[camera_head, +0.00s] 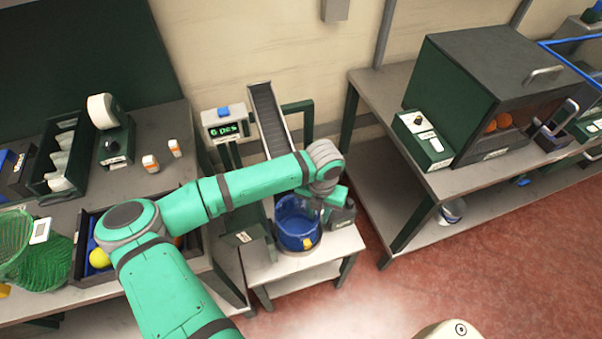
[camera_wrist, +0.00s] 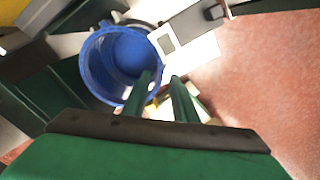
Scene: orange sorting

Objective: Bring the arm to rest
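My green arm reaches from the lower left across to the small stand in the head view. My gripper (camera_wrist: 161,84) hangs over the right side of the blue bucket (camera_head: 294,223), mostly hidden behind my wrist in the head view. In the wrist view its two green fingers are apart with a gap between them, and nothing is held. The fingertips overlap the near rim of the bucket (camera_wrist: 127,60) in that view; I cannot tell whether they touch it. The visible inside of the bucket looks empty.
A counter display (camera_head: 224,128) and a sloped conveyor (camera_head: 270,122) stand behind the bucket. The left bench holds a tray with fruit, a green net (camera_head: 45,262) and a tape dispenser (camera_head: 112,135). A dark cabinet (camera_head: 480,95) with oranges stands right. Red floor (camera_head: 450,270) is free.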

